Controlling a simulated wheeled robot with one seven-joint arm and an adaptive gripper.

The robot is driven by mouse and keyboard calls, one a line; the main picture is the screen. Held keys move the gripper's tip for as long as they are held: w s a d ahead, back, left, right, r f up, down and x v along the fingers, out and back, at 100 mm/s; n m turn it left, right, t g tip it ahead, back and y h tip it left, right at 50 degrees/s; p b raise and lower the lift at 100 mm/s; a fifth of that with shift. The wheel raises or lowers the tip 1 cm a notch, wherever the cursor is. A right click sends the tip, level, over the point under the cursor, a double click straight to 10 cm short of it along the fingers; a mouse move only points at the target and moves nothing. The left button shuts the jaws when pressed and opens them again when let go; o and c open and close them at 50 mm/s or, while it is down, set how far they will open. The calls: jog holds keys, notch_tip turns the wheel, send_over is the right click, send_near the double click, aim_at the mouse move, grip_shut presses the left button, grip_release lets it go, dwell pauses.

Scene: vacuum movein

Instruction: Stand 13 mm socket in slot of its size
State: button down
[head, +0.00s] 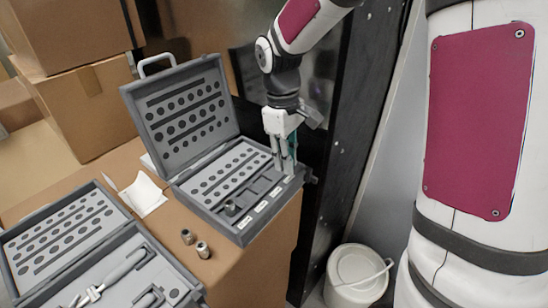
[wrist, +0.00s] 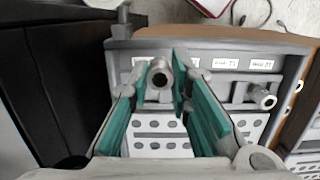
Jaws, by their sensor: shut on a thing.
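My gripper (head: 285,168) is over the far right end of the open grey socket case (head: 245,226), pointing down at its row of labelled slots. In the wrist view my gripper (wrist: 164,66) has its teal-padded fingers shut on a metal socket (wrist: 160,79), seen end-on with its round bore. The socket's size mark is not readable, and I cannot tell if its lower end touches the slot. White labels (wrist: 226,64) line the slots; their print is too small to read surely.
Two loose sockets, one darker (head: 187,236) and one brighter (head: 203,250), stand on the cardboard surface before the case. A second open tool case (head: 139,239) lies at left. The raised lid (head: 180,110) stands behind; a dark post (head: 345,150) is close at right.

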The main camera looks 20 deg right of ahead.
jog(key=w, duration=0.3)
jog(key=w+a, duration=0.1)
jog(key=w, duration=0.1)
jog(key=shift+w+f, duration=0.1)
jog(key=shift+f, duration=0.15)
jog(key=shift+f+p, duration=0.4)
jog(key=shift+f, duration=1.35)
jog(key=shift+f, duration=0.2)
jog(key=c, duration=1.8)
grip_release()
jog(key=shift+o, duration=0.2)
